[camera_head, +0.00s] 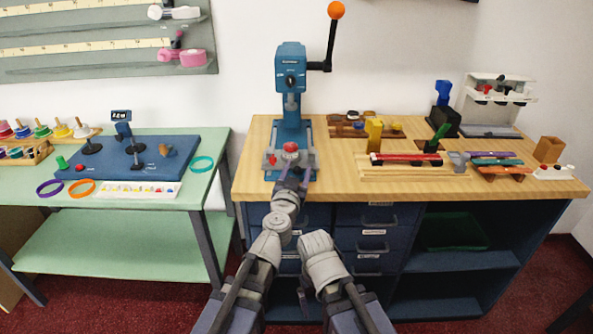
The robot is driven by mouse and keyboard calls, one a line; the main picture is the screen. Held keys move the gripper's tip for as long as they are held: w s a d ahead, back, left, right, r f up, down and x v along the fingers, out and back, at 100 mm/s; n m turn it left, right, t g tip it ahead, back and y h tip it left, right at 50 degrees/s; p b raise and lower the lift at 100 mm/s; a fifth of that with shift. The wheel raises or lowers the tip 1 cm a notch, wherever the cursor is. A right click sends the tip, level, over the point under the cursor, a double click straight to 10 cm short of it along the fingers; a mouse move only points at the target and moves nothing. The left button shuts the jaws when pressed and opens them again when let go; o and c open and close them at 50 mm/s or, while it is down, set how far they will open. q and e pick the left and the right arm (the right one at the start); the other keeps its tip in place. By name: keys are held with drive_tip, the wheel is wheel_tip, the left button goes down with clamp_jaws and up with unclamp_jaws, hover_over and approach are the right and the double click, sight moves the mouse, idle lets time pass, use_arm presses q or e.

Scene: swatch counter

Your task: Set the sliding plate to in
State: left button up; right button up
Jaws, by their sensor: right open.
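A blue press (291,66) with a crank and orange ball stands at the left part of the wooden counter. At its foot is a blue base with a grey plate-like part (311,160) and a round red-and-white knob (291,148). I cannot make out clearly which part slides or how far in it is. My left gripper (291,180) is at the front edge of this base, its fingers close against it. Whether they grip anything is too small to tell. My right gripper (315,240) is low in front of the drawers, away from the press, with its fingertips mostly hidden.
The wooden counter (340,187) holds a yellow block fixture (374,134), a red slide rail (405,158) and several other fixtures to the right. A green table (130,202) with a blue board (190,155) stands at left. Drawers (373,233) lie below the counter.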

use_arm(q)
clamp_jaws()
idle(1.2)
